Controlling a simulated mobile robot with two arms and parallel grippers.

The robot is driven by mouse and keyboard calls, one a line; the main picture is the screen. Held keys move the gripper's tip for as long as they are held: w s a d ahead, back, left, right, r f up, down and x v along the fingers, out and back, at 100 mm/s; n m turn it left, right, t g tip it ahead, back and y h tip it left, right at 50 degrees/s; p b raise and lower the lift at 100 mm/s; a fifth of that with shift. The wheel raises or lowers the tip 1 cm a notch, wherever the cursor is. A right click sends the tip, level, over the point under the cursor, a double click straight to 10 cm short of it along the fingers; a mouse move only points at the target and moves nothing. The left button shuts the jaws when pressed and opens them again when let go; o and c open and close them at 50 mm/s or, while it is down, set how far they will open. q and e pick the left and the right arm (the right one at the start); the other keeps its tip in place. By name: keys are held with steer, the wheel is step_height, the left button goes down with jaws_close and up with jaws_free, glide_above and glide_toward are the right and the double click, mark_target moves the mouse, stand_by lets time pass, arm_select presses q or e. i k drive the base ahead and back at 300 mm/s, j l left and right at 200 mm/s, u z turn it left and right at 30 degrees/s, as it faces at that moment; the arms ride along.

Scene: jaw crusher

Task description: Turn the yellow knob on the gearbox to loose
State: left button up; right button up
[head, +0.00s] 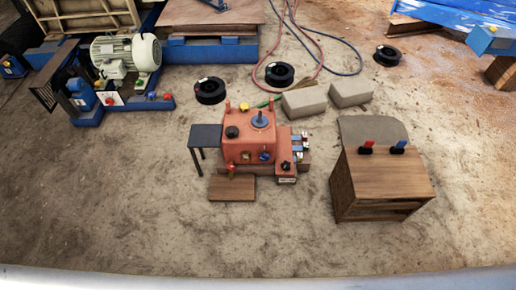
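The orange-red gearbox (238,146) stands on the ground near the middle of the head view. A small yellow round part (244,106) shows at its back top edge. A yellowish square fitting (246,156) is on its front face, beside a blue knob (264,156). I cannot tell for sure which of the two yellow parts is the knob, and neither shows a readable setting. On top are a black cap (232,132) and a blue post on a round base (260,120). Neither of my grippers is in view.
A small dark table (206,133) stands left of the gearbox, with a wooden board (232,188) in front. A wooden cabinet (384,184) with red and blue levers stands to the right. Grey blocks (304,101) lie behind. The foreground floor is clear.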

mark_target(244, 106)
steer(key=i+j+u, duration=0.25)
steer(key=u, duration=0.15)
steer(key=i+j+u, duration=0.25)
steer(key=u, duration=0.15)
steer(key=i+j+u, duration=0.2)
steer(key=u, duration=0.15)
steer(key=i+j+u, duration=0.1)
steer(key=u, duration=0.3)
steer(key=i+u, duration=0.35)
steer(key=i+z, duration=0.3)
steer(key=i+j+z, duration=0.15)
steer(key=i+z, duration=0.3)
steer(key=z, duration=0.3)
steer(key=i+z, duration=0.1)
steer(key=z, duration=0.7)
steer(key=i+j+z, duration=0.1)
steer(key=z, duration=0.3)
steer(key=j+z, duration=0.15)
steer(key=z, duration=0.3)
steer(key=i+j, duration=0.05)
